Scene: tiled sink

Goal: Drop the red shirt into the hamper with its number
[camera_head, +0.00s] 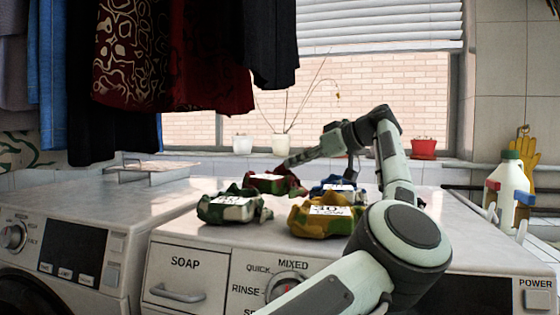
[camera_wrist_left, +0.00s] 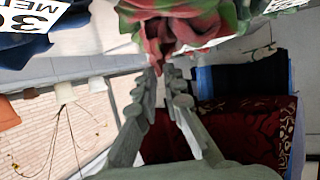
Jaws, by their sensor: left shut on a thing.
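The red shirt (camera_head: 285,183) is a crumpled red bundle with some green and a white label, at the back of the group on the machine top. In the left wrist view the red shirt (camera_wrist_left: 180,22) fills the top centre. The label's number is too small to read in the head view. My left gripper (camera_head: 286,165) reaches down to the shirt's upper back edge; in the wrist view its fingers (camera_wrist_left: 166,72) are shut on a fold of red cloth. The shirt looks to be still at the surface. No hamper is in view. My right gripper is not in view.
Green (camera_head: 233,207), yellow (camera_head: 338,222) and blue (camera_head: 345,186) labelled bundles lie close around the red one. Hanging clothes (camera_head: 175,55) are at upper left. A white bottle (camera_head: 511,188) stands at right; pots (camera_head: 281,145) line the sill. The left machine top is mostly clear.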

